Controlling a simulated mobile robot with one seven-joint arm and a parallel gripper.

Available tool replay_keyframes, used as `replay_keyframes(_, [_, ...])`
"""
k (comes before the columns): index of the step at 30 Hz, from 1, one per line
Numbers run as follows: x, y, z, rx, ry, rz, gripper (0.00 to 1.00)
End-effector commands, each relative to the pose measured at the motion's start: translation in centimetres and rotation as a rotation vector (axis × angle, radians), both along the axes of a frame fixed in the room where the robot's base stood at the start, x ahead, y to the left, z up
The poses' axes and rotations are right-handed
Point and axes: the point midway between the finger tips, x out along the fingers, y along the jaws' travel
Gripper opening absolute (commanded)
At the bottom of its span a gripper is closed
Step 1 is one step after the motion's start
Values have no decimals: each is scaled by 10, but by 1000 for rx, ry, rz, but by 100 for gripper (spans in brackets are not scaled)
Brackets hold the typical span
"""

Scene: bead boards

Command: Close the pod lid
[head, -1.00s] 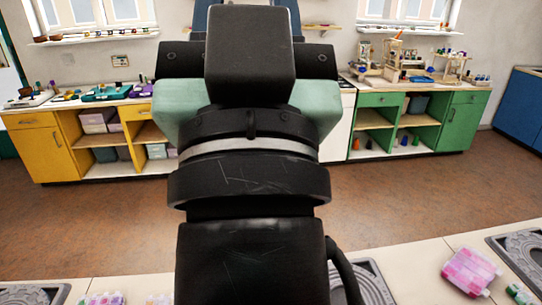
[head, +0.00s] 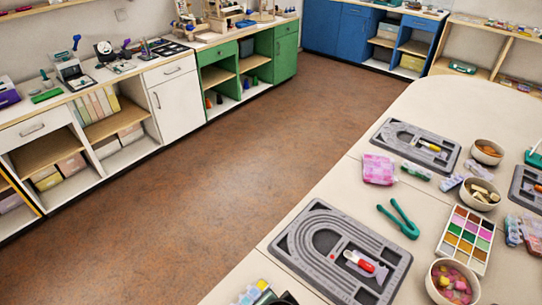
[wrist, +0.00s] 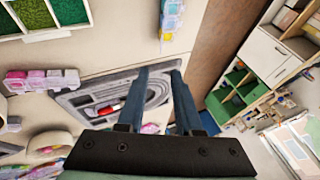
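I cannot tell for sure which item is the pod. A pink translucent box (head: 379,169) lies flat on the table beside the far bead board. Small bead packs lie near it, one greenish (head: 415,170) and one pale lilac (head: 449,182). More coloured packs (head: 254,293) show at the bottom edge. No raised lid can be made out. In the wrist view, my gripper (wrist: 160,73) has its two fingers apart with nothing between them, in front of a grey bead board (wrist: 92,94). Pink packs (wrist: 42,81) lie to its left and another pack (wrist: 172,20) lies above.
The cream table holds a near bead board (head: 300,245) with a red-and-white tool, green tweezers (head: 400,218), a bead palette (head: 440,250) and bowls (head: 440,290). Open brown floor (head: 220,170) separates it from the cabinets (head: 175,95).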

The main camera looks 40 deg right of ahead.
Motion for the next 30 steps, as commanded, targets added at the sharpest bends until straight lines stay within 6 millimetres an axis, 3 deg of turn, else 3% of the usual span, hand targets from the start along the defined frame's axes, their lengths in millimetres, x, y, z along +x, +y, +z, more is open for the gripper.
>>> replay_keyframes(18, [41,-34,-79,-1,-3,3,34])
replay_keyframes(30, [49,-41,-94,-3,-3,5,34])
